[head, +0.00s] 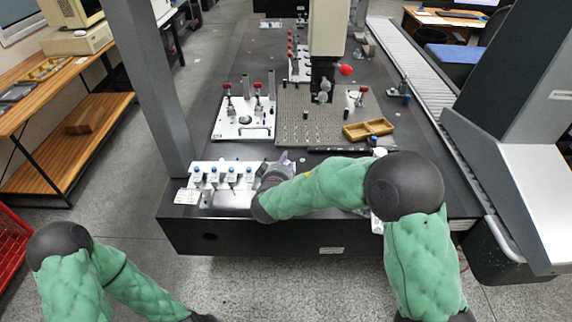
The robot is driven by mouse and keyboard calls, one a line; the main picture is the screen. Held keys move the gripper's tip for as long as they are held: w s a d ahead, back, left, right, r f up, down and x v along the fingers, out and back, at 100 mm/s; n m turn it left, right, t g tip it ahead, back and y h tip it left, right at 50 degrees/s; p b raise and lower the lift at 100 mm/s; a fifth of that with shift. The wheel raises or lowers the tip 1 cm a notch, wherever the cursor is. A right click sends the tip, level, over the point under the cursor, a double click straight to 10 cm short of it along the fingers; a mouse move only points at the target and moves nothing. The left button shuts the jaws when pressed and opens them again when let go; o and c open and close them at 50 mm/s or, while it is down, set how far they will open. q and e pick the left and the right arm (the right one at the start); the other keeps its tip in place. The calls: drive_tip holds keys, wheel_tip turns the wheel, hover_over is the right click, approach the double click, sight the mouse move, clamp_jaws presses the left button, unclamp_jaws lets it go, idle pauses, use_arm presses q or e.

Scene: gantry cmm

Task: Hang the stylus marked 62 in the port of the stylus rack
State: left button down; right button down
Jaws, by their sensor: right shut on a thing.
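The white stylus rack (226,199) stands at the front left of the dark table, with several blue-topped styli (231,175) in a row on it. My right gripper (284,160) is at the right end of the rack, close to it and low over the table. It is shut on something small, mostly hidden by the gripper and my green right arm. I take it to be the stylus, but I cannot read a number on it. Marks on the rack and the port are too small to read. My left gripper is out of view below the bottom edge.
A white fixture plate (243,132) with red-knobbed clamps lies behind the rack. A grey perforated plate (318,130) carries a yellow tray (367,129). The gantry's probe head (323,78) hangs over it. A grey gantry post (157,85) rises at the rack's left.

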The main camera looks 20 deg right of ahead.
drive_tip(key=shift+f, duration=0.8)
drive_tip(key=shift+f+b, duration=2.35)
drive_tip(key=shift+f, duration=0.45)
drive_tip(key=shift+f, duration=0.25)
drive_tip(key=c, duration=0.8)
unclamp_jaws()
drive_tip(key=shift+s, duration=0.1)
drive_tip(key=shift+a, duration=0.1)
drive_tip(key=v, duration=1.2)
drive_tip(key=shift+r, duration=0.2)
